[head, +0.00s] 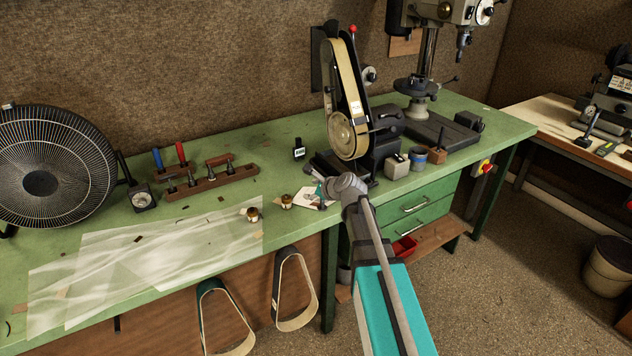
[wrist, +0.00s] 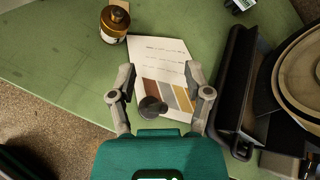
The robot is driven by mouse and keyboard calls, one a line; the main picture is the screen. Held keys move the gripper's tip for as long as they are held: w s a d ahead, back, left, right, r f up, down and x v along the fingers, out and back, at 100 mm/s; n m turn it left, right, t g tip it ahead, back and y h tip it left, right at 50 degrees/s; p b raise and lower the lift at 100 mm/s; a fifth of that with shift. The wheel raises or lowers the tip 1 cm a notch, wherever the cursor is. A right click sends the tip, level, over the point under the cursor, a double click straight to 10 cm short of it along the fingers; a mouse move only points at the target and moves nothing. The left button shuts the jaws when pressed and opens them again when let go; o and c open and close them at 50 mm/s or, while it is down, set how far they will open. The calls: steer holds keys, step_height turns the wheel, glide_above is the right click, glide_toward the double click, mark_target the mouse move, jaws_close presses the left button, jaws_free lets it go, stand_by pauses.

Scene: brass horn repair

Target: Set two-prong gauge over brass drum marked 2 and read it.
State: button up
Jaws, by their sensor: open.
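Two small brass drums stand on the green bench in the head view, one on the left (head: 252,214) and one on the right (head: 286,201). One brass drum with a pale label (wrist: 115,22) shows at the top left of the wrist view. I cannot read a number on any of them. A small black device with a lit display (head: 299,149) stands farther back; I cannot tell whether it is the two-prong gauge. My gripper (wrist: 160,76) is open above a printed card, with the drum outside its jaws. A dark round knobbed piece (wrist: 152,107) shows between its fingers.
The card with colour stripes (wrist: 148,58) lies under my gripper. A belt sander (head: 347,110) stands close on the right. A tool rack (head: 205,182), dial instrument (head: 142,198) and fan (head: 45,180) are on the left. Clear sheets (head: 150,255) cover the bench front.

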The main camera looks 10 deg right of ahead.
steer(key=s+f+n+g+h, duration=0.2)
steer(key=s+f+n+g, duration=0.2)
steer(key=s+n, duration=0.8)
steer(key=s+a+f+n+g+h, duration=0.1)
steer(key=s+f+n+g+h, duration=0.2)
steer(key=s+n, duration=0.8)
steer(key=shift+s+f+n+g+h, duration=0.35)
steer(key=shift+s+f+g, duration=0.7)
steer(key=shift+s+g, duration=0.8)
steer(key=shift+s+a, duration=0.15)
steer(key=shift+c, duration=0.5)
steer(key=shift+s, duration=0.15)
